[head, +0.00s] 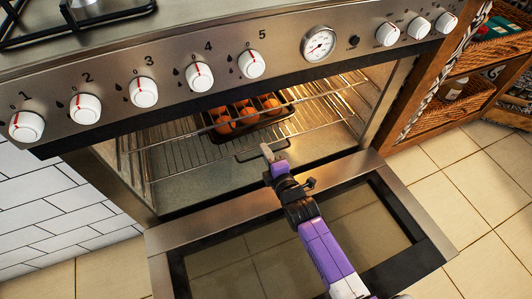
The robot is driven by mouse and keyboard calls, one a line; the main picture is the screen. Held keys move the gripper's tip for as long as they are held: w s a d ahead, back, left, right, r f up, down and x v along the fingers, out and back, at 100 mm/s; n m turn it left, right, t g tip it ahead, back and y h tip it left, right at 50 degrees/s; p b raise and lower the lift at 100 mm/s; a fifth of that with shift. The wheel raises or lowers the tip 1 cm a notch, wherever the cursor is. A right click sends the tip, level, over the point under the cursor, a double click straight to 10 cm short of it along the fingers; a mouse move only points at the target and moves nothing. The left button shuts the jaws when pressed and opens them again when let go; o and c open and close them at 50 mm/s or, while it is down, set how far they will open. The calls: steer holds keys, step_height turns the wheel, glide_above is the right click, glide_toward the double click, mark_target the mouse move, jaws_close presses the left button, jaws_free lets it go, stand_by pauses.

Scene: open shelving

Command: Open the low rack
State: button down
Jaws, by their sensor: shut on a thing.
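The oven's low rack (190,171) is a wire grid inside the open oven. A dark handle bar (246,157) sits at the middle of its front edge. My gripper (267,153) reaches in over the lowered door from below and is shut on this handle. The fingers hide part of the bar. The rack appears to be mostly within the oven cavity.
A dark tray (217,133) of round orange-brown items sits in the oven behind my gripper. The oven door (197,232) is lowered beneath my arm. Knobs (144,92) line the panel above. A wooden shelf with baskets (457,105) stands at right; tiled floor is clear there.

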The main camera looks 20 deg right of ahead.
steer(key=shift+s+f, duration=0.25)
steer(key=shift+f, duration=0.3)
steer(key=s+p, duration=1)
steer(key=s, duration=1.6)
steer(key=shift+s+a, duration=0.1)
steer(key=c, duration=1.6)
jaws_free()
steer(key=shift+r, duration=0.1)
steer(key=shift+o, duration=0.2)
steer(key=shift+r, duration=0.1)
steer(key=shift+r, duration=0.1)
steer(key=s+r+p, duration=0.1)
steer(key=s, duration=0.6)
steer(key=shift+s+r+p, duration=0.2)
steer(key=shift+r+p, duration=0.05)
steer(key=shift+p, duration=0.05)
